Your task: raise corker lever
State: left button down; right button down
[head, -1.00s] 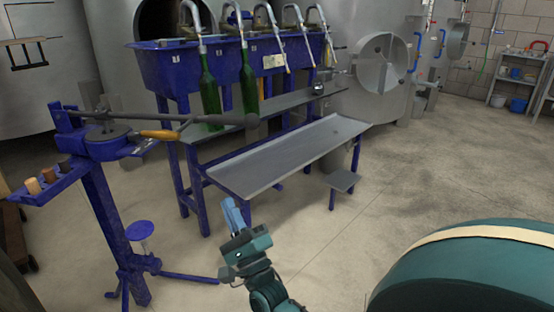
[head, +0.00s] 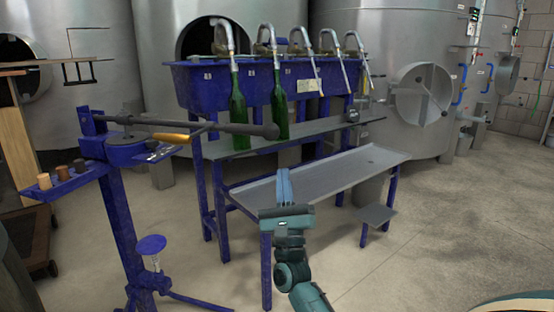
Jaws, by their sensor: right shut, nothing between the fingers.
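The blue floor corker (head: 122,215) stands at the left on splayed legs. Its dark lever (head: 225,128) lies about level across the top and reaches right to a thick dark grip in front of the filler bench. A shorter arm with an orange wooden handle (head: 172,138) sits just below the lever. The corker's round blue bottle rest (head: 151,245) is low on the post and looks empty. My right gripper (head: 284,175) is shut and empty, with its blue fingers pointing up. It is below and right of the lever's end, apart from it in the picture. My left gripper is not in view.
Several corks (head: 62,173) stand on the corker's side tray. The blue filler trough (head: 235,88) holds two green bottles (head: 279,108) under its spouts. A grey sloping shelf (head: 320,175) is behind my right gripper.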

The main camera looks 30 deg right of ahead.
jog(key=shift+w+a+r, duration=0.1)
jog(key=shift+w+r, duration=0.2)
jog(key=shift+r, duration=0.6)
jog(key=shift+w+a+r, duration=0.15)
jog(key=shift+w+r, duration=0.2)
jog(key=shift+r, duration=0.6)
jog(key=shift+w+a+r, duration=0.1)
jog(key=shift+w+r, duration=0.2)
jog(key=shift+r, duration=0.6)
jog(key=shift+r, duration=0.15)
